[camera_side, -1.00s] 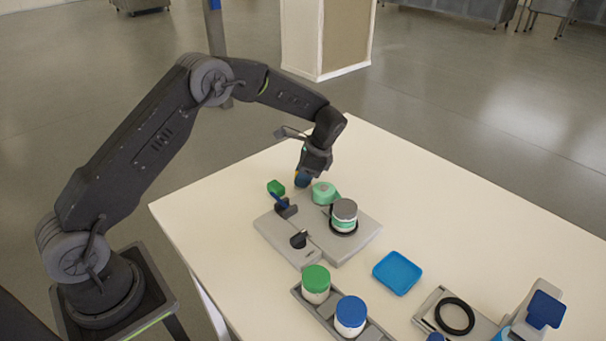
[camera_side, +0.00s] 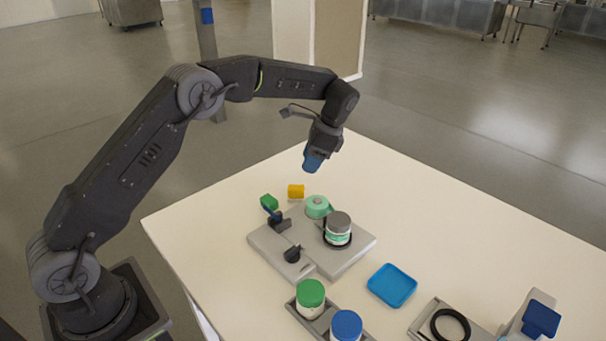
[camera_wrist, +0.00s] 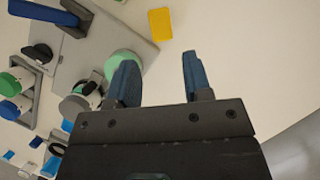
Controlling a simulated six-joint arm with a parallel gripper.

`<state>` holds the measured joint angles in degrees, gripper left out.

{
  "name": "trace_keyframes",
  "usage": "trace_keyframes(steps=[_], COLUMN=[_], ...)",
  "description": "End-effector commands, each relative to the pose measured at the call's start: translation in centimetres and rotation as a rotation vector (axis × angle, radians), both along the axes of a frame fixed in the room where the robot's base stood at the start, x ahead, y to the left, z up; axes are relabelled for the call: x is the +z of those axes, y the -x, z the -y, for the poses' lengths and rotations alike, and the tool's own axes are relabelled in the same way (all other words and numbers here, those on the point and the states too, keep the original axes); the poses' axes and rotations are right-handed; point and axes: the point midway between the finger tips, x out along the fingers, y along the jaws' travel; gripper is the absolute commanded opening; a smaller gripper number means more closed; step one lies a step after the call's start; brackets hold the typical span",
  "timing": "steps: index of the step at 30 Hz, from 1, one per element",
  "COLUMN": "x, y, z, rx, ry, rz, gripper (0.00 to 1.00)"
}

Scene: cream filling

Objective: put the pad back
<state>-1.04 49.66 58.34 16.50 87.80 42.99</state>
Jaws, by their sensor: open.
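No part is labelled as the pad; the small loose pieces are a yellow block (camera_side: 296,191) and a green block (camera_side: 269,201). The yellow block lies on the white table just behind the grey fixture (camera_side: 350,262), and it also shows in the wrist view (camera_wrist: 160,25). The green block sits by the fixture's blue lever (camera_side: 272,212). My gripper (camera_side: 312,164) is open and empty, raised above and slightly right of the yellow block. In the wrist view its two blue fingers (camera_wrist: 160,58) are apart, with bare table between them.
The fixture carries a mint-green round piece (camera_side: 317,206), a grey-lidded jar (camera_side: 338,229) in a black ring and a black knob (camera_side: 293,254). A blue tray (camera_side: 392,286), a green-lidded jar (camera_side: 310,297) and a blue-lidded jar (camera_side: 346,328) stand in front. The table's right-rear area is clear.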

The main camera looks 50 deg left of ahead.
Motion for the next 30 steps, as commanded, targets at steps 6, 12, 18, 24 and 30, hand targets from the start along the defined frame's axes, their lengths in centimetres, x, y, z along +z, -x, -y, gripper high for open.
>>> trace_keyframes(steps=[6,12,18,24,30], x=[1.7,2.5,7.6,13.4,16.6], y=[-0.5,-0.3,2.5,8.5,15.7], z=[0.5,0.7,1.4,2.5,3.7], rx=[-0.001,0.007,0.079,0.209,0.351], ry=[0.0,0.002,0.021,0.067,0.132], rz=[0.0,0.012,0.133,0.314,0.485], gripper=[0.46,0.46,0.46,0.46,0.46])
